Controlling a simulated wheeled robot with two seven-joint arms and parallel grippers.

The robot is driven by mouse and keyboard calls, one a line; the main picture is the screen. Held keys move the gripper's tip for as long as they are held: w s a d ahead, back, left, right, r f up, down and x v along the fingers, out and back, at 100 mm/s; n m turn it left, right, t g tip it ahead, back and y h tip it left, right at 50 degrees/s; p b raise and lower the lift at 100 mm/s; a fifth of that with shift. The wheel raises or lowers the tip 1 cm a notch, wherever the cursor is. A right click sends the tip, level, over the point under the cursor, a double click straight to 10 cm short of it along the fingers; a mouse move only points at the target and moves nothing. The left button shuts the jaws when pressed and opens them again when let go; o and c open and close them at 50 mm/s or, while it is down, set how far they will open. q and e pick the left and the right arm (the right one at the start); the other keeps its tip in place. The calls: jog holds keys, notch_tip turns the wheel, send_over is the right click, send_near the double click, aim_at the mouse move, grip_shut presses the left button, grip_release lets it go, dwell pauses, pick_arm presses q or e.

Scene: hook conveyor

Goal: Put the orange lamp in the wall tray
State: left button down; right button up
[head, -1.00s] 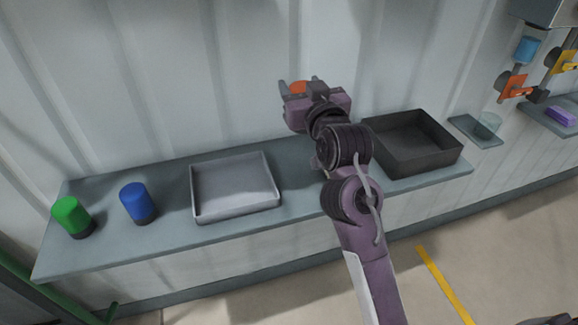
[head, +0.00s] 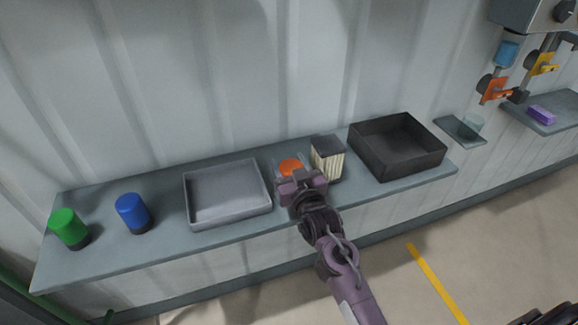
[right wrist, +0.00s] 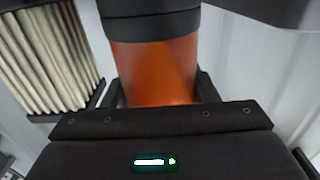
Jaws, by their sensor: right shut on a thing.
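The orange lamp (head: 291,167) shows as an orange top between the fingers of my right gripper (head: 291,169) in the head view. In the right wrist view the lamp (right wrist: 155,70) is an orange cylinder with a dark band at the picture's top, and the fingers are shut on it. A shallow grey tray (head: 229,221) is on the wall shelf, just left of the gripper. Whether the lamp touches the shelf is hidden. Which container is the wall tray I cannot tell for sure. My left gripper is not in view.
A pleated block with a dark cap (head: 328,158) stands close right of the gripper, also seen in the right wrist view (right wrist: 45,60). A deep black bin (head: 398,165) is further right. Blue (head: 132,211) and green (head: 68,226) lamps stand left on the shelf (head: 110,258).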

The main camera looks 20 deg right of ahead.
jog(key=shift+f, duration=0.6)
jog(key=o, duration=1)
jog(key=shift+f, duration=0.15)
